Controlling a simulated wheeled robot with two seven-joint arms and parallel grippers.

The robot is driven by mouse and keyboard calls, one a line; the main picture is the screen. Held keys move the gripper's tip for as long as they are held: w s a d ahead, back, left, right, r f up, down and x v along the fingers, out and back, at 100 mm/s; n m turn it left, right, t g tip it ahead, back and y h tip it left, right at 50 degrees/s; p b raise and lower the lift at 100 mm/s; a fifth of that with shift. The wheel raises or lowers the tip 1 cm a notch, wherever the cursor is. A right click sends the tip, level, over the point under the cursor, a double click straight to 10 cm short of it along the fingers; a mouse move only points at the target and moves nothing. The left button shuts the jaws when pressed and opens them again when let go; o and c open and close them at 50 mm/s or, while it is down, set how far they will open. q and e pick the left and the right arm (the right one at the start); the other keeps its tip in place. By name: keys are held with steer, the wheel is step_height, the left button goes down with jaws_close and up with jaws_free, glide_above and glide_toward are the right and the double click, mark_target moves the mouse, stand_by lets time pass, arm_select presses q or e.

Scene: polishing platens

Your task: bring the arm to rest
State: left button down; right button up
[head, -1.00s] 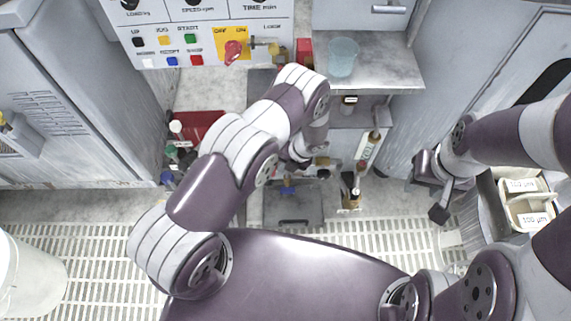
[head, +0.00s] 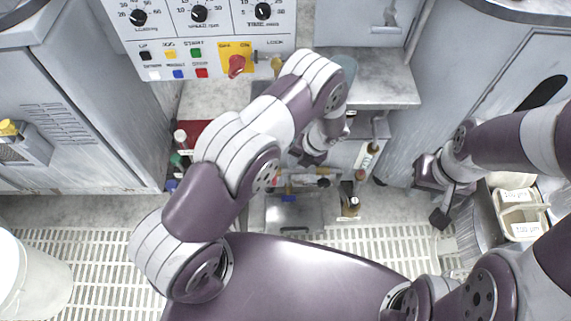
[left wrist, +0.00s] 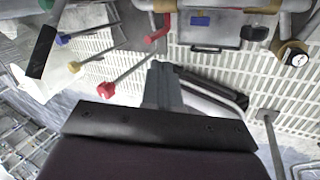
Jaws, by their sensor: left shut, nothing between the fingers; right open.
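My left arm comes in from the left of the head view, bends at a raised elbow and drops to the wrist. My left gripper (head: 310,158) points down at mid-picture, largely hidden by its own wrist. In the left wrist view its grey fingers (left wrist: 162,85) are together with nothing held, above the slatted floor. My right gripper (head: 433,195) is open and empty, hanging left of a bin with labelled white trays.
A control panel (head: 198,45) with a red switch (head: 237,66) stands at the back. A steel shelf (head: 385,90) is right of it, a cup partly behind my left elbow. Bottles (head: 366,157), valves and a grey case (head: 290,213) are below. Labelled trays (head: 520,222) stand at right.

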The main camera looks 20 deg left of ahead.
arm_select(q)
steer(key=s+a+r+n+h, duration=0.25)
steer(key=s+r+n, duration=0.75)
steer(key=n, duration=0.8)
steer(key=s+a+r+n+h, duration=0.2)
steer(key=s+a+r+n, duration=0.25)
steer(key=r+n, duration=1.1)
step_height(320, 180, up, 24)
steer(key=a+n+t+p, duration=0.1)
steer(key=n+p, duration=0.1)
steer(key=p, duration=2.1)
steer(key=shift+w+t, duration=0.15)
steer(key=shift+t, duration=0.25)
steer(key=shift+a, duration=0.1)
